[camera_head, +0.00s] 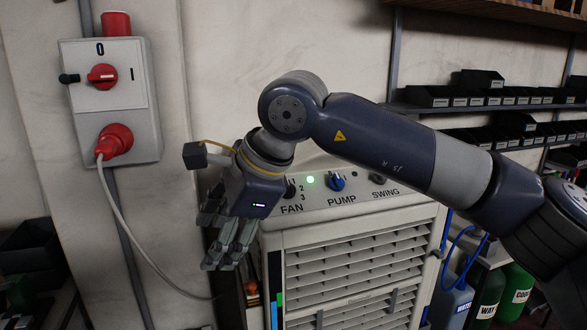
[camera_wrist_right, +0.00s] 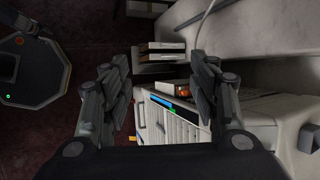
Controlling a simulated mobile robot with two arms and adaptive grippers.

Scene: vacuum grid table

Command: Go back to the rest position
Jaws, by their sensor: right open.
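My right gripper (camera_head: 232,245) hangs downward at the left front corner of the cooler, beside its FAN label. Its arm comes in from the right across the head view. In the right wrist view my right gripper (camera_wrist_right: 160,95) has its two fingers wide apart with nothing between them. The white cooler (camera_head: 350,262) has a front grille and a top panel marked FAN, PUMP and SWING. The FAN knob (camera_head: 290,190) is partly hidden by my gripper. My left gripper is in neither view.
A grey switch box (camera_head: 112,100) with a red rotary switch and a red plug (camera_head: 114,143) is on the wall at left; its cable hangs down. Shelves with black bins (camera_head: 480,97) are at right. Green bottles (camera_head: 515,290) stand low at right.

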